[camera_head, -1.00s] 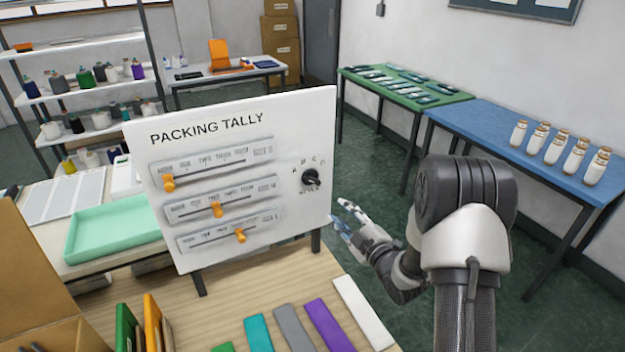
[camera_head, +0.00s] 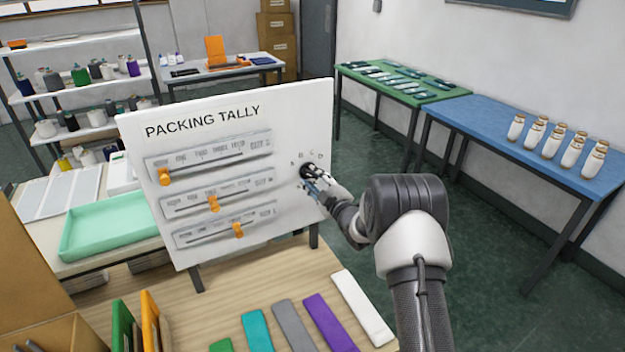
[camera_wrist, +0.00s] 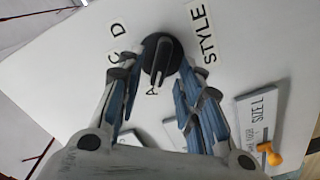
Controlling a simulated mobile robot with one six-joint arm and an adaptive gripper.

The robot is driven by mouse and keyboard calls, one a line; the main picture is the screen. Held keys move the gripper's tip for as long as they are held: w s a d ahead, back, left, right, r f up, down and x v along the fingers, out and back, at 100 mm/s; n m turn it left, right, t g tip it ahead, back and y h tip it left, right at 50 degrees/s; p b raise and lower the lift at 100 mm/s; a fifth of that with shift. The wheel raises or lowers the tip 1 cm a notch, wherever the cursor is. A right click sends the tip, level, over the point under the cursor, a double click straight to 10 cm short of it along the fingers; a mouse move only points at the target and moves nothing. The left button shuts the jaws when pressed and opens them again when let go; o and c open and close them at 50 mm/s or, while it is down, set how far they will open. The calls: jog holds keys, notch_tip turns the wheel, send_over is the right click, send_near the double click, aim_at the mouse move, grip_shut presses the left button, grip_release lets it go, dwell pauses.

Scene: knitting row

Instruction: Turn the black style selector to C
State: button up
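The black style selector (camera_head: 306,170) is a round knob with a raised grip bar, on the right side of the white PACKING TALLY board (camera_head: 290,115). In the wrist view the selector (camera_wrist: 157,55) lies between my fingertips, with the letters A, C and D and the word STYLE around it. B is not readable there.
Three sliders with orange knobs (camera_head: 213,203) run across the board left of the selector. Coloured strips (camera_head: 320,322) lie on the wooden table below. A blue table (camera_head: 510,135) with white bottles stands at the right, with open floor before it.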

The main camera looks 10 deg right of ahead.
jog(key=shift+x, duration=0.8)
jog(key=shift+c, duration=0.2)
grip_shut()
